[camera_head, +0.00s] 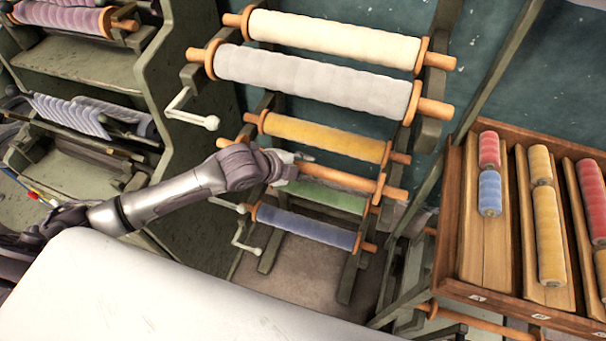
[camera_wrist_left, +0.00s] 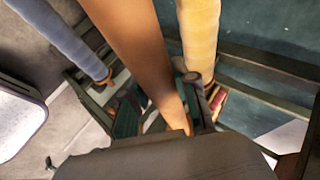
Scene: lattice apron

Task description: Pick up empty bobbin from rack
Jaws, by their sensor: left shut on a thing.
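The empty bobbin (camera_head: 345,179) is a bare brown wooden roller with lighter orange ends. It lies slantwise at the rack (camera_head: 347,275), between a yellow bobbin above and a green bobbin below. In the left wrist view, the bare bobbin (camera_wrist_left: 132,45) runs down between the dark fingers. My left gripper (camera_head: 298,163) is shut on it near its left end; in the wrist view the fingers (camera_wrist_left: 165,108) sit on either side of it. I cannot tell whether the bobbin still touches its rack supports. My right gripper is not in view.
On the rack are a cream bobbin (camera_head: 335,38), a grey bobbin (camera_head: 310,82), a yellow bobbin (camera_head: 325,138), a green bobbin (camera_head: 322,196) and a blue bobbin (camera_head: 305,227). A wooden tray (camera_head: 452,235) of spools stands right. A pale surface (camera_head: 150,295) fills the lower left.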

